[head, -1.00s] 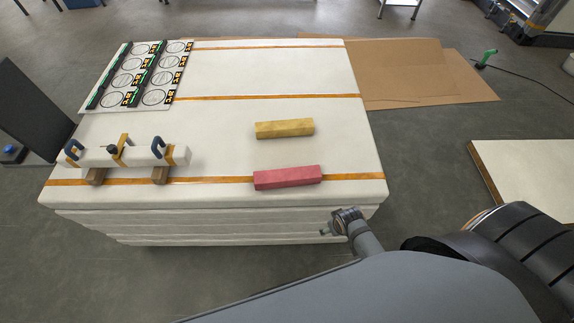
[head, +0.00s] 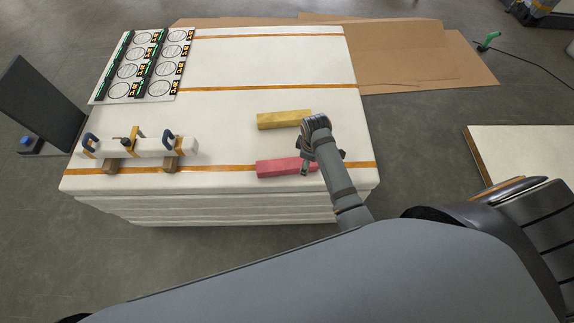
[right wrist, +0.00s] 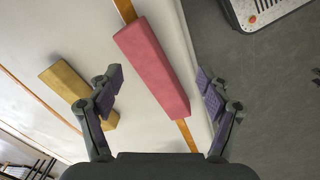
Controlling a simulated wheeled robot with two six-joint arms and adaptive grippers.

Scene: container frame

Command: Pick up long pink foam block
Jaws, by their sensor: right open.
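The long pink foam block (head: 283,168) lies near the front edge of the white stacked table, partly over an orange strap. My right gripper (head: 306,160) is at the block's right end in the head view and hides that end. In the right wrist view the pink block (right wrist: 152,66) lies below and beyond the open fingers of my right gripper (right wrist: 160,88), its near end between them in the picture. The gripper is open and empty. Whether the fingers are level with the block cannot be told. My left gripper is not in view.
A yellow foam block (head: 283,119) lies behind the pink one and also shows beside the left finger in the right wrist view (right wrist: 66,82). A clamped white bar (head: 150,147) stands at left. A board with circles (head: 150,68) lies at the back left. The table's middle is clear.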

